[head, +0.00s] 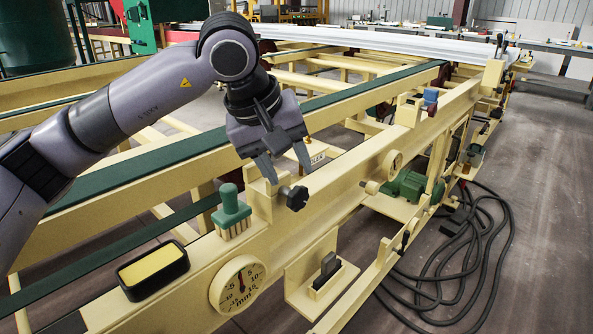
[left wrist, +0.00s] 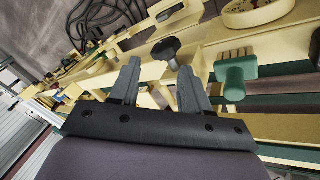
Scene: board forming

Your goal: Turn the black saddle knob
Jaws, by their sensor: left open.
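The black saddle knob (head: 294,197) is a dark lobed knob on the side of a cream saddle block (head: 262,202) on the cream beam. My left gripper (head: 290,176) points down just above the knob, its two fingers apart and empty. In the left wrist view the knob (left wrist: 166,50) shows between and slightly beyond the open fingertips (left wrist: 160,66). I cannot tell whether a finger touches it. My right gripper is not in view.
A green brush (head: 231,210) stands on the beam left of the knob. A black tray with a yellow pad (head: 153,269) and a round dial (head: 237,285) are nearer. A black block (head: 328,268) sits on a lower bracket. Black hoses (head: 470,265) lie on the floor at right.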

